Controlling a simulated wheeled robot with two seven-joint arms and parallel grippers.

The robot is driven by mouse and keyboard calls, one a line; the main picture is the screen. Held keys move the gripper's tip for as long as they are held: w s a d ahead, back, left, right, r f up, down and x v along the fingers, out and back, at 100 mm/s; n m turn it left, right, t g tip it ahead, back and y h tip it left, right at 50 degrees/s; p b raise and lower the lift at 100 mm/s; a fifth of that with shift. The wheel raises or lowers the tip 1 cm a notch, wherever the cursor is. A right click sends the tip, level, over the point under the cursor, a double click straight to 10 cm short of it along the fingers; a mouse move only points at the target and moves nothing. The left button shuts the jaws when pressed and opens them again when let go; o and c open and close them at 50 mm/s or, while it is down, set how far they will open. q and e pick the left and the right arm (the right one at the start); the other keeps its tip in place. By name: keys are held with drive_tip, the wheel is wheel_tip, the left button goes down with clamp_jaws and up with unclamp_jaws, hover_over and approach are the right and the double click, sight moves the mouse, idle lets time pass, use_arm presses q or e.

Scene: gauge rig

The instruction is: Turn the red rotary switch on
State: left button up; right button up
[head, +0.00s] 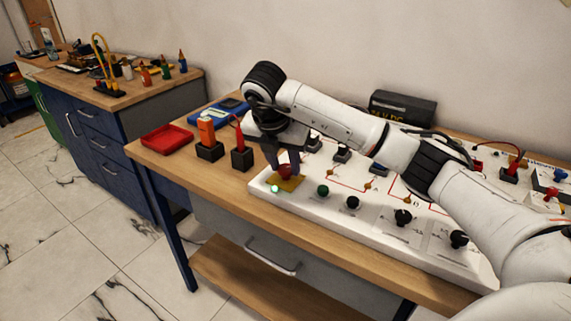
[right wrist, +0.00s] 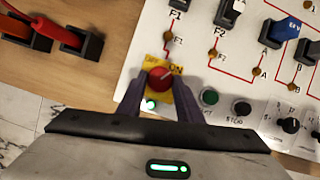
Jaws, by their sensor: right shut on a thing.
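The red rotary switch (head: 285,172) sits on a yellow plate (head: 290,184) at the left end of the white panel (head: 262,189). In the right wrist view the red knob (right wrist: 160,79) shows between my fingertips, with "OFF" and "ON" printed on the yellow plate (right wrist: 152,64) behind it. My right gripper (head: 284,168) points down over the switch and is shut on its knob. The exact knob angle is hard to tell. My left gripper is not in view.
A green button (head: 323,190) and a black button (head: 352,202) stand just right of the switch, with black knobs (head: 403,216) further along. Bare wood shows along the front edge.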

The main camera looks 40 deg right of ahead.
drive_tip(key=shift+w+m+g, duration=0.15)
drive_tip(key=shift+m+g, duration=0.25)
drive_tip(key=shift+m, duration=0.7)
drive_tip(key=o, duration=1)
drive_tip(key=p+v, duration=0.2)
drive_tip(key=v, duration=0.8)
drive_tip(key=shift+a+r, duration=0.15)
drive_tip(key=shift+a, duration=0.1)
